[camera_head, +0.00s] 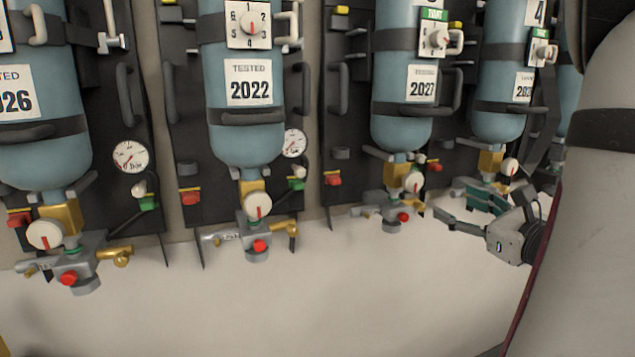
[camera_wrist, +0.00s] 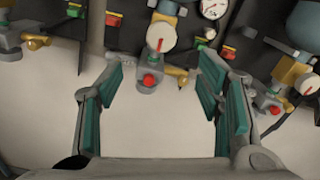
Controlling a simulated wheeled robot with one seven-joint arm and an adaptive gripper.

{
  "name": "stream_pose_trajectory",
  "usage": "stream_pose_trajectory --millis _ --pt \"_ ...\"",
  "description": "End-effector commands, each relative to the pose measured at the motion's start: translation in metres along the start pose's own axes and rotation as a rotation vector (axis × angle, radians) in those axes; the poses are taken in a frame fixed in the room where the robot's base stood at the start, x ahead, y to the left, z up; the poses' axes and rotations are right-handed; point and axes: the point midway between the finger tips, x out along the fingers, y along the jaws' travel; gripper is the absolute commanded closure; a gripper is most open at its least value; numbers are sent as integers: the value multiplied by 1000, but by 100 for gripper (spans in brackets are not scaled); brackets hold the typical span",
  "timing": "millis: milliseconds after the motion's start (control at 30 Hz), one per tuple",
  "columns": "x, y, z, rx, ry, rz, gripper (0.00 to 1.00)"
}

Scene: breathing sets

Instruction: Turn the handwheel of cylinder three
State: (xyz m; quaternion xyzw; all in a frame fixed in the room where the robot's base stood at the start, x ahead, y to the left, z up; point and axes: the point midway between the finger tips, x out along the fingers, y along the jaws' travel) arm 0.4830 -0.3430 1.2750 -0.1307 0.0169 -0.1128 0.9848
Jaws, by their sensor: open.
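The third cylinder (camera_head: 401,120) from the left is blue, with a 2027 tag. Its own number plate is out of view, but the cylinder to its right has a plate marked 4. Its white round handwheel (camera_head: 413,182) with a red mark sits on the brass valve below it. My gripper (camera_head: 446,199) is open and empty, just right of and below this handwheel, and apart from it. In the wrist view, a white handwheel (camera_wrist: 161,37), apparently the same one, lies ahead between the teal-padded fingers of my gripper (camera_wrist: 158,66).
Cylinder four's handwheel (camera_head: 510,166) is close above my gripper. A red knob (camera_head: 404,217) and brass fittings sit below the third handwheel. The 2022 cylinder (camera_head: 246,140) stands to the left. The pale wall below the valves is clear.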

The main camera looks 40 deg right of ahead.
Motion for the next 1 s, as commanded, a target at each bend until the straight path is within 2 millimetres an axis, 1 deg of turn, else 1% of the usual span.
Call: stream_pose_trajectory --millis 67,167,267,500,700,800,1000 --pt "2 -4 -1 6 -2 -14 40" --pt "12 -4 0 5 -3 -11 40" --pt "29 -3 0 5 -3 -8 40" --pt "77 -3 0 5 -2 -6 40" --pt "111 -3 0 4 -2 -8 40" --pt "124 -4 0 3 -2 -9 40" --pt "136 -4 0 3 -2 -9 40"
